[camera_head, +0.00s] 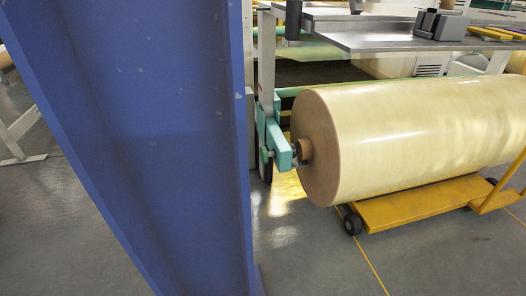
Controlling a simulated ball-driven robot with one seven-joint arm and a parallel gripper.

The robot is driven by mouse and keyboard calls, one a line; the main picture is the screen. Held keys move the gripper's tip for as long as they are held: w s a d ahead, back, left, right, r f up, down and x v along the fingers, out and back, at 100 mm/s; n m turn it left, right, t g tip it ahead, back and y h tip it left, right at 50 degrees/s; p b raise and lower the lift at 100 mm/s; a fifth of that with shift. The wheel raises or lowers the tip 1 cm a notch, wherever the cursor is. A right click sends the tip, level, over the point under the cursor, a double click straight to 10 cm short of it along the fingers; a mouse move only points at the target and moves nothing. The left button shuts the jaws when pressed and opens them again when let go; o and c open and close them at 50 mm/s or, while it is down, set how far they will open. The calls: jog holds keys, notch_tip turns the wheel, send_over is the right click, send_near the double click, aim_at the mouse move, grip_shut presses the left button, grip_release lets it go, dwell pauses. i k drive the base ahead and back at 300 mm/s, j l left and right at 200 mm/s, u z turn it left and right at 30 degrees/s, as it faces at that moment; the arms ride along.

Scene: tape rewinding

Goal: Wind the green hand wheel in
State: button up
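I cannot make out a green hand wheel for certain in the head view. A teal-green bracket (279,150) stands at the left end of a large pale yellow roll (400,138), by the roll's brown core (308,147). A small rounded greenish part (264,155) sits at the bracket's left side, too small to identify. My gripper is not in view.
A tall blue beam (150,130) fills the left foreground. A yellow wheeled cart (405,205) sits under the roll. A grey worktop (390,36) with a dark grey device (441,24) is behind it. Grey floor (320,255) is open in front, marked by a yellow line.

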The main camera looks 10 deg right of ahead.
aim_at(264, 155)
jog(key=u, duration=1.4)
jog(key=i+j+u, duration=0.25)
jog(key=u, duration=0.15)
jog(key=i+j+u, duration=0.15)
jog(key=i+u, duration=0.15)
jog(key=u, duration=0.15)
jog(key=i+u, duration=0.4)
jog(key=i+z, duration=0.35)
jog(key=i, duration=0.25)
jog(key=i+j+z, duration=0.35)
jog(key=i, duration=0.25)
jog(key=i+l+z, duration=0.25)
jog(key=z, duration=0.2)
jog(key=i+l+z, duration=0.1)
jog(key=i+z, duration=0.75)
jog(key=i+j+z, duration=0.2)
jog(key=i+z, duration=0.25)
jog(key=i+l+z, duration=0.2)
jog(key=i+z, duration=0.3)
jog(key=i, duration=0.15)
jog(key=i+j+z, duration=0.1)
jog(key=i+z, duration=0.4)
jog(key=i+j+z, duration=0.35)
jog(key=i+z, duration=0.15)
jog(key=i, duration=0.25)
